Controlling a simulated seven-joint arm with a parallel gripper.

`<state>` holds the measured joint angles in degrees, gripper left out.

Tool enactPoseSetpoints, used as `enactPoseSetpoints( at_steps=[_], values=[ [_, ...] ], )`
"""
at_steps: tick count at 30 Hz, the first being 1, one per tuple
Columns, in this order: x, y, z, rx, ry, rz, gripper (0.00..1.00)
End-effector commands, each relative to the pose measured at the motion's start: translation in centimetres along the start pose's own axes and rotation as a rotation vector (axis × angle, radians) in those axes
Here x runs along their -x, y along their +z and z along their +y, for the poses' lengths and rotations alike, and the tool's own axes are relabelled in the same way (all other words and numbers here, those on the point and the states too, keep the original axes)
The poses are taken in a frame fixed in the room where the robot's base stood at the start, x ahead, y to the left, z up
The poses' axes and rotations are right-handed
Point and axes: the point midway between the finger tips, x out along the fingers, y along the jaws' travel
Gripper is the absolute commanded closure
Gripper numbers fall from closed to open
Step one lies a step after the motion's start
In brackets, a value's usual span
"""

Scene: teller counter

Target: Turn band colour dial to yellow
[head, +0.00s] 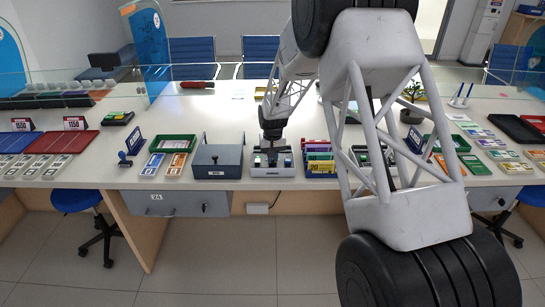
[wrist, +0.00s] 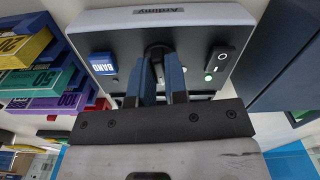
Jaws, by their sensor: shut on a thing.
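The banding machine (head: 285,170), a pale unit with a dark top panel, stands near the counter's front edge in the head view. In the wrist view the machine (wrist: 190,12) shows a blue BAND label or button (wrist: 103,63) and a black switch plate (wrist: 219,62) with a green light. The band colour dial (wrist: 157,50) is a dark round knob in the middle of the panel. My gripper (wrist: 160,72) is shut on the dial, a finger on each side. The fingers cover much of it; its pointer and colour marks cannot be read. In the head view my gripper (head: 271,151) reaches down onto the machine.
A blue-grey cash box (head: 217,161) stands close on the machine's left, and a rack of coloured note bundles (head: 320,160) close on its right. Green trays (head: 172,143) lie further left. A red-handled tool (head: 197,85) lies at the back. My arm hides part of the right side.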

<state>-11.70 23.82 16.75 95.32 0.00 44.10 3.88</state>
Motion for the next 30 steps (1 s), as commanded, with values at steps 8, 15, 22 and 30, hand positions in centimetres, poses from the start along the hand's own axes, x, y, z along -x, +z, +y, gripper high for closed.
enactPoseSetpoints(
  at_steps=[8, 15, 22, 30],
  values=[
    [-0.02, 0.07, -0.01, -0.115, 0.0, -0.001, 1.0],
    [0.01, 0.05, -0.01, -0.138, 0.0, -0.001, 1.0],
    [0.02, 0.05, -0.02, -0.137, 0.0, -0.001, 1.0],
    [0.01, 0.03, -0.01, -0.137, 0.0, -0.001, 0.61]
  ],
)
